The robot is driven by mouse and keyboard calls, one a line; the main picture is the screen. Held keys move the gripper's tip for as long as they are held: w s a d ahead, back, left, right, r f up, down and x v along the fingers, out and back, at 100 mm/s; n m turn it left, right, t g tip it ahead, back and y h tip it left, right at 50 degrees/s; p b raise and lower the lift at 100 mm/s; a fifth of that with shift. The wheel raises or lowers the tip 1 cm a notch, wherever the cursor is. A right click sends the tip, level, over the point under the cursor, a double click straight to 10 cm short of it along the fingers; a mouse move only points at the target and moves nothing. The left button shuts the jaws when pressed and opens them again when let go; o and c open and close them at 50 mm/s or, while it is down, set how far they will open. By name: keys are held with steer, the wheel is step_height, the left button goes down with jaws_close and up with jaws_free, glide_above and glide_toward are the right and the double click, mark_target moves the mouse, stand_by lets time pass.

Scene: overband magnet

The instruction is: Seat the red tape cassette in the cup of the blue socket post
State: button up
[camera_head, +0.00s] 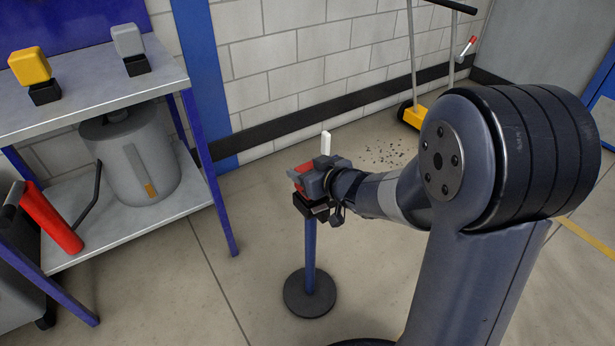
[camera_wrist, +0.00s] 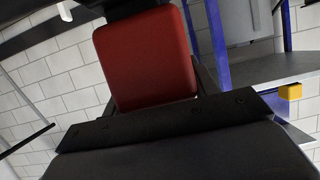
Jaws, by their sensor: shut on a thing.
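The red tape cassette (camera_head: 303,170) is held in my gripper (camera_head: 309,178), which is shut on it. The blue socket post (camera_head: 310,250) stands upright on a round dark base on the floor. Its black cup (camera_head: 308,203) is at the top, directly below the gripper and cassette. The gripper hides much of the cassette and part of the cup. I cannot tell whether the cassette's lower end is inside the cup or just above it. In the wrist view the red cassette (camera_wrist: 145,55) fills the upper middle, with a dark finger beside it.
A blue-legged bench (camera_head: 95,90) stands at left. A yellow cassette (camera_head: 30,66) and a grey cassette (camera_head: 128,40) sit in black holders on it. A grey canister (camera_head: 135,165) and a red cylinder (camera_head: 52,220) are on its lower shelf. A white upright piece (camera_head: 326,143) shows behind my gripper.

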steer(key=shift+f, duration=0.25)
steer(key=shift+f, duration=0.15)
steer(key=o, duration=1.1)
steer(key=shift+r, duration=0.3)
steer(key=p+v, duration=0.5)
steer(key=v, duration=0.7)
steer(key=shift+f, duration=0.15)
steer(key=shift+w+f, duration=0.1)
